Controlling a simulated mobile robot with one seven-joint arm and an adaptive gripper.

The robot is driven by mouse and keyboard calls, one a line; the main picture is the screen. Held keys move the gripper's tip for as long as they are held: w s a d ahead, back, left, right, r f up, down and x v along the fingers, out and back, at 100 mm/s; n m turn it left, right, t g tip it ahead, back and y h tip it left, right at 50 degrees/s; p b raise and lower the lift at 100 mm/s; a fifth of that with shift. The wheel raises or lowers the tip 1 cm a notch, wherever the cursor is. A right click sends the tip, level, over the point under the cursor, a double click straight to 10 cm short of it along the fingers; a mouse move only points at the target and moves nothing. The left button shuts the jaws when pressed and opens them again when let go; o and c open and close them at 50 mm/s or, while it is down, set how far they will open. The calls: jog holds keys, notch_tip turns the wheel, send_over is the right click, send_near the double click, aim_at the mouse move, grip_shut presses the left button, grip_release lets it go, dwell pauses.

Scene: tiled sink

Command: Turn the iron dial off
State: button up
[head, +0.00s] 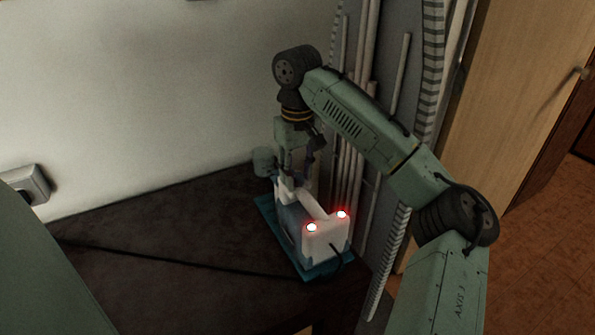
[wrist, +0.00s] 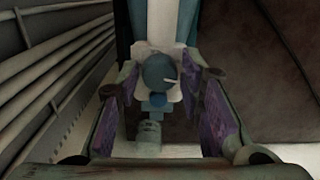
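The iron (head: 325,240) is white and blue, with two red lights glowing at its near end in the head view. It sits on a teal base (head: 315,272). The round blue dial (wrist: 157,69) shows in the wrist view, with a short white pointer mark aimed to the right. My gripper (wrist: 161,88) is open, its purple-padded fingers on either side of the dial with gaps between. In the head view my gripper (head: 300,168) is over the far end of the iron; the dial is hidden there.
The iron stands on a dark tabletop (head: 170,240), with a black cable (head: 150,262) across it. Grey pipes (head: 350,150) stand close to its right. A wall socket (head: 27,186) is at the left. The tabletop left of the iron is mostly clear.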

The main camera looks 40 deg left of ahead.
grip_shut()
jog(key=shift+r+n+p, duration=0.15)
jog(key=shift+n+p, duration=0.25)
jog(key=shift+p, duration=0.3)
jog(key=n+p, duration=0.2)
jog(key=shift+r+p, duration=0.1)
jog(key=shift+p, duration=0.3)
jog(key=n+p, duration=0.1)
jog(key=n, duration=0.2)
jog(key=shift+w+f+p, duration=0.1)
jog(key=shift+f+p, duration=0.1)
jog(key=shift+p, duration=0.15)
jog(key=shift+n, duration=2.5)
jog(key=shift+o, duration=2.1)
grip_release()
